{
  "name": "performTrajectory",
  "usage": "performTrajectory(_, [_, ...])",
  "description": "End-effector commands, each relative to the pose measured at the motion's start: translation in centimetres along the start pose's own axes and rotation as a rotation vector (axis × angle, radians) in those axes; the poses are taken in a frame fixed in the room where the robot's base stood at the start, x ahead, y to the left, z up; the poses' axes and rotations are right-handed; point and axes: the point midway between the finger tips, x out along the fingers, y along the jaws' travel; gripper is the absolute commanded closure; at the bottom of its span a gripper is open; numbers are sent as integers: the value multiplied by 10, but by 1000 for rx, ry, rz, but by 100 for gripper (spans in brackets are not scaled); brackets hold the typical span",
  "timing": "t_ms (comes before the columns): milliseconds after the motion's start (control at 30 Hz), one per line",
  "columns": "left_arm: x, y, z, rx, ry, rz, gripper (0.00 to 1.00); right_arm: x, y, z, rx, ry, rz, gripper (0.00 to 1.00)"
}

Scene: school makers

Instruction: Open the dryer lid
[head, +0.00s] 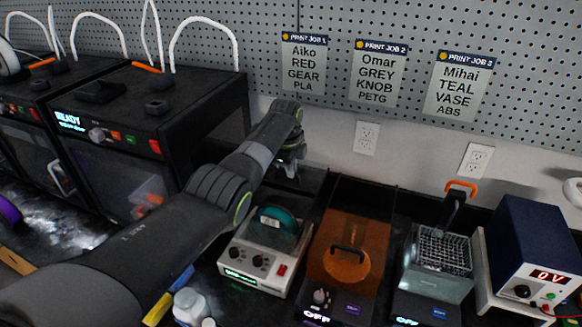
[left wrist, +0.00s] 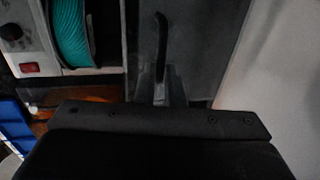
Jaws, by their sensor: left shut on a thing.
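The dryer (head: 247,262) is a light grey box with knobs and a red switch, holding a teal spool (head: 280,222) in its bay. The bay and spool show uncovered from above. My left gripper (head: 291,167) is behind the dryer, at its back edge. In the left wrist view, the fingers (left wrist: 165,86) are shut on a black handle (left wrist: 160,45) in front of a dark grey panel, which looks like the dryer lid (left wrist: 200,45), raised beside the open bay. In the head view my arm hides part of this area. My right gripper is not in view.
An orange-lidded unit (head: 372,238) stands right of the dryer, then a wire-basket unit (head: 440,280) and a blue power supply (head: 530,235). Black printers (head: 170,110) stand at the left. The pegboard wall (head: 345,25) closes off the back.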

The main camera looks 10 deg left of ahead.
Motion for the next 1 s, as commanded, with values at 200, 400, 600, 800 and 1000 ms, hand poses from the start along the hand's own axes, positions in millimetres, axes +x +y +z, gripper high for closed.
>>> performTrajectory(200, [2, 1, 0, 0, -1, 4, 70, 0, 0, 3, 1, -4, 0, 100])
performTrajectory(400, [1, 1, 0, 0, -1, 2, 69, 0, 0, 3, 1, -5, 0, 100])
performTrajectory(600, [-4, 0, 0, 0, -1, 1, 69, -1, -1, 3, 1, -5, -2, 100])
performTrajectory(800, [-25, -1, 0, 0, -1, -2, 69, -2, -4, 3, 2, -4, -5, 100])
performTrajectory(1000, [-60, 0, 0, 0, -1, -4, 69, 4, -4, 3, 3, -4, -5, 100])
